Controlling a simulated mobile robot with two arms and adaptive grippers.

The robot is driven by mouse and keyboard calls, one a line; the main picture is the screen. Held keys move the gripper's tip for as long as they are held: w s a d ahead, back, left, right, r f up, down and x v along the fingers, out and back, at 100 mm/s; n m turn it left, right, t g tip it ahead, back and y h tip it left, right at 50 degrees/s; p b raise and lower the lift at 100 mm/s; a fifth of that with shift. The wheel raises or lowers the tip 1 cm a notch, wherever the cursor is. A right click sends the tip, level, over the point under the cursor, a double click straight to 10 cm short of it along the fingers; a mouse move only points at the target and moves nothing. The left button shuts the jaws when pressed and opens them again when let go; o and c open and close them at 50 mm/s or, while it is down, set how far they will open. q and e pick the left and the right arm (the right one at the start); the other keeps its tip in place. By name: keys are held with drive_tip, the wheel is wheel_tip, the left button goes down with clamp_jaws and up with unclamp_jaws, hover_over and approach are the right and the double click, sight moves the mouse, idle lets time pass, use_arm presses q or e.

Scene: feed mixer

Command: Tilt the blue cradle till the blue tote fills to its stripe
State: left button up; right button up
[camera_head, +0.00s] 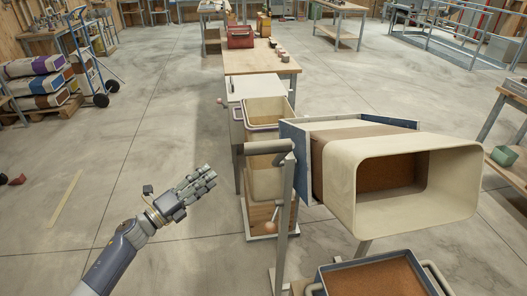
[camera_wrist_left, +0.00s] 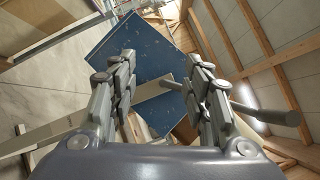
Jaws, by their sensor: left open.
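The blue cradle (camera_head: 297,160) stands at the right of the head view and holds a cream bin (camera_head: 400,180) with a brown band. The bin's mouth faces me, with brown feed inside. A grey bar (camera_head: 268,147) sticks out from the cradle's left side. Below the mouth is the blue tote (camera_head: 337,265), with brown feed in it; its stripe is not visible. My left gripper (camera_head: 207,178) is open and empty, left of the cradle and apart from it. In the left wrist view, the cradle's blue panel (camera_wrist_left: 150,35) shows beyond the spread fingers (camera_wrist_left: 161,62).
A cream container (camera_head: 265,110) and a wooden-topped table (camera_head: 258,62) with a red box (camera_head: 240,37) stand behind the cradle. Stacked sacks (camera_head: 35,82) and a blue hand truck (camera_head: 92,60) are at the left.

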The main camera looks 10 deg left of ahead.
use_arm(q)
drive_tip(key=s+d+r+m+g+h, duration=0.2)
drive_tip(key=r+m+h, duration=0.1)
drive_tip(key=r+m, duration=0.3)
drive_tip(key=s+d+r+m+g+h, duration=0.1)
drive_tip(key=d+r+m+g+h, duration=0.2)
drive_tip(key=r+m, duration=0.35)
drive_tip(key=m+g+b, duration=0.1)
drive_tip(key=m+g, duration=0.4)
drive_tip(key=m, duration=0.5)
approach(263, 148)
drive_tip(key=w+f, duration=0.1)
drive_tip(key=p+x, duration=0.4)
drive_tip(key=x, duration=0.5)
drive_tip(key=shift+w+r, duration=0.15)
drive_tip(key=shift+r, duration=0.05)
drive_tip(key=shift+w+d+f+p, duration=0.15)
drive_tip(key=shift+d+p, duration=0.2)
drive_tip(key=shift+d, duration=0.05)
clamp_jaws()
drive_tip(key=shift+a, duration=0.1)
